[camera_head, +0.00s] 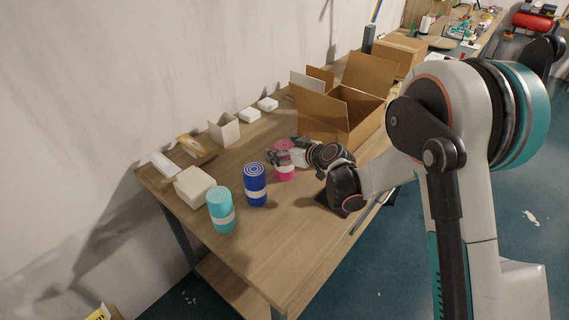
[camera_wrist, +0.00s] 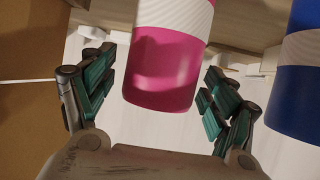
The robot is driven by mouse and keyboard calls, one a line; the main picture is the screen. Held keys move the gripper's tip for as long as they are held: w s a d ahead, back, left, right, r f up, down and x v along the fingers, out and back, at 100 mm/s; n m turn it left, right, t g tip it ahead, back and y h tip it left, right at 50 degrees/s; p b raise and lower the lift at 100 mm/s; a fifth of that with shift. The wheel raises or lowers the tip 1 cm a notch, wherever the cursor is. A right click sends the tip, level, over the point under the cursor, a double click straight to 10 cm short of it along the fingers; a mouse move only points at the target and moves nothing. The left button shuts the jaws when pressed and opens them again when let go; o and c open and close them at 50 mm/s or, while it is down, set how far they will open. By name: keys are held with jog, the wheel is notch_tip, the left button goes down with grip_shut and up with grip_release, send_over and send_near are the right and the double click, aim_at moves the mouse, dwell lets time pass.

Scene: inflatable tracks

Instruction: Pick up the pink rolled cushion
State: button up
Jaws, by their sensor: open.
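The pink rolled cushion (camera_head: 284,172) stands upright on the wooden table in the head view, with a pale band around its middle. My gripper (camera_head: 278,156) is at it and hides part of it. In the wrist view the pink rolled cushion (camera_wrist: 163,68) fills the upper middle, between the two open fingers of my gripper (camera_wrist: 153,95). Gaps show between the cushion and both fingers, so the gripper is not closed on it.
A blue roll (camera_head: 255,186) stands just left of the pink one and shows at the right of the wrist view (camera_wrist: 297,75). A teal roll (camera_head: 220,210) stands farther left. An open cardboard box (camera_head: 335,118) is behind. White boxes line the wall. The table's front is clear.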

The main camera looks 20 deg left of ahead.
jog(key=shift+r, duration=0.1)
grip_shut()
dwell(0.3)
